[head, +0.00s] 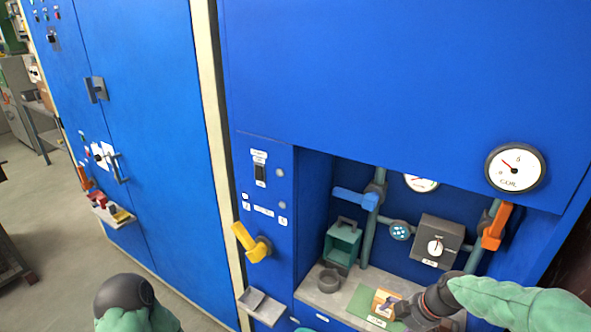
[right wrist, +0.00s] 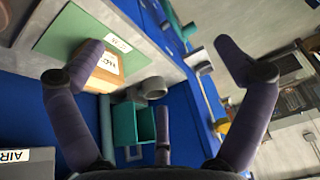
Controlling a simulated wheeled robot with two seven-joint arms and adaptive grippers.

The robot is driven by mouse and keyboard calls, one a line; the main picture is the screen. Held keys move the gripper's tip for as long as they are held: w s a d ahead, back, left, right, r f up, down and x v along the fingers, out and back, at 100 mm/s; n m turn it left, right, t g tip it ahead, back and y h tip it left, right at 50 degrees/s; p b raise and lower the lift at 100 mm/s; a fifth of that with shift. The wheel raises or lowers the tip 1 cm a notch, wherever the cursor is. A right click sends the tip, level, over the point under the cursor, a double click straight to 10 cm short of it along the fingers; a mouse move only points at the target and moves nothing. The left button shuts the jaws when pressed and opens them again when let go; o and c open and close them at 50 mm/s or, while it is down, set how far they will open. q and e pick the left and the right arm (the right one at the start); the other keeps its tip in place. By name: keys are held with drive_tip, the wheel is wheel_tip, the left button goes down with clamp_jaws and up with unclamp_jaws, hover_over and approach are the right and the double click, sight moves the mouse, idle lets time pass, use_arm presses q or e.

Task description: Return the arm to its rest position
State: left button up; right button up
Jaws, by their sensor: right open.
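My right arm (head: 520,303) comes in from the lower right of the head view in a green sleeve. Its dark gripper (head: 408,312) is low over the shelf, beside an orange-brown labelled block (head: 383,301) on a green mat (head: 361,300). In the right wrist view the gripper (right wrist: 160,62) has its fingers spread wide with nothing held between them. One fingertip overlaps the block (right wrist: 106,66) in that picture; I cannot tell whether they touch. Part of my left arm (head: 125,300) shows at the lower left of the head view; its gripper is out of view.
The recess holds a teal open box (head: 342,244), a grey cup (head: 328,280), pipes with a blue handle (head: 355,199) and an orange handle (head: 495,227), and a grey dial box (head: 436,241). A yellow handle (head: 250,242) juts from the panel. Open floor lies left.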

drive_tip(key=s+a+f+m+g, duration=0.1)
drive_tip(key=s+a+f+m, duration=0.25)
drive_tip(key=f, duration=0.55)
drive_tip(key=s+a+f+m, duration=0.2)
drive_tip(key=a+f+m, duration=0.25)
drive_tip(key=f, duration=0.45)
drive_tip(key=s+a+f+m, duration=0.5)
drive_tip(key=s+a+f, duration=0.2)
drive_tip(key=s, duration=0.4)
drive_tip(key=shift+a+f+g, duration=0.4)
drive_tip(key=shift+f, duration=0.3)
